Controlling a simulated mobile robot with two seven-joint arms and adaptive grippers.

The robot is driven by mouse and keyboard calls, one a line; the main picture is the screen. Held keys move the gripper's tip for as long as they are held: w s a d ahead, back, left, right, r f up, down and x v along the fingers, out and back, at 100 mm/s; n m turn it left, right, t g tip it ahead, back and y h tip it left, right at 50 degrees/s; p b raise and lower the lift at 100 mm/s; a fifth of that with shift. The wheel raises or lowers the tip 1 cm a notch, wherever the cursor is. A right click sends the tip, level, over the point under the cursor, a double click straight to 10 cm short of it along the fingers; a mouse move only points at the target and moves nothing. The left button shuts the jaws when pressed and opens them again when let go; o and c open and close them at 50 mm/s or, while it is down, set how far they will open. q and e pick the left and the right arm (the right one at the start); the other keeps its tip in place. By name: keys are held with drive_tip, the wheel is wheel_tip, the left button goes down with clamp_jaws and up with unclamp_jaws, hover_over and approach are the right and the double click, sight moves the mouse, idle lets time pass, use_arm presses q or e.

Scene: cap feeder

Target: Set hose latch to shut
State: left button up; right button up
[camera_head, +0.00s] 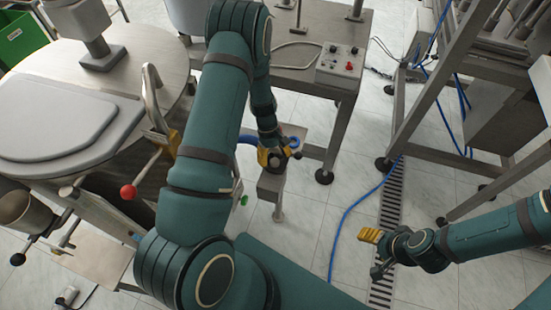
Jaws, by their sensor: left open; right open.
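My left gripper (276,160), with yellow fingers, is at the head of a small metal stand (270,186), low in the middle of the view. A dark part shows between or just behind its fingers. I cannot tell whether they touch it. A blue hose or ring (293,141) shows beside the gripper. The hose latch cannot be made out clearly; the gripper and my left arm hide much of this spot. My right gripper (370,238), also yellow-fingered, is open and empty over the tiled floor at the right.
A round metal feeder table (140,75) with a red-knobbed lever (128,191) stands left. A bench with a control box (340,64) is behind. A metal frame (420,75) stands right. A blue cable (345,215) crosses the floor beside a drain grate (389,215).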

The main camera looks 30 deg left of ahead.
sight(270, 155)
use_arm(q)
drive_tip(key=v, duration=1.1)
